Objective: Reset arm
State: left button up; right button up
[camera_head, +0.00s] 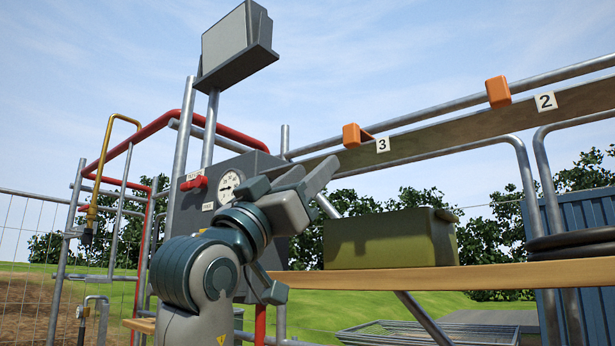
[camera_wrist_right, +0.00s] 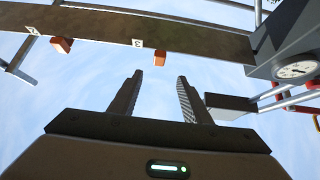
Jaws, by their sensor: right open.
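My right arm rises at the lower left of the head view, with its gripper (camera_head: 318,180) pointing up and to the right, in front of the dark control box (camera_head: 272,166). In the right wrist view the two fingers of this gripper (camera_wrist_right: 157,98) stand apart with only sky between them, so it is open and empty. My left gripper is not in view.
A green box (camera_head: 385,240) sits on a wooden shelf (camera_head: 440,279) right of my gripper. A gauge (camera_head: 229,187) and red handle (camera_head: 194,183) are on the control box. Orange blocks (camera_head: 498,91) (camera_head: 352,135) sit along the upper rail. Pipes stand at left.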

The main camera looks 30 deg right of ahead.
jog(key=shift+w, duration=0.1)
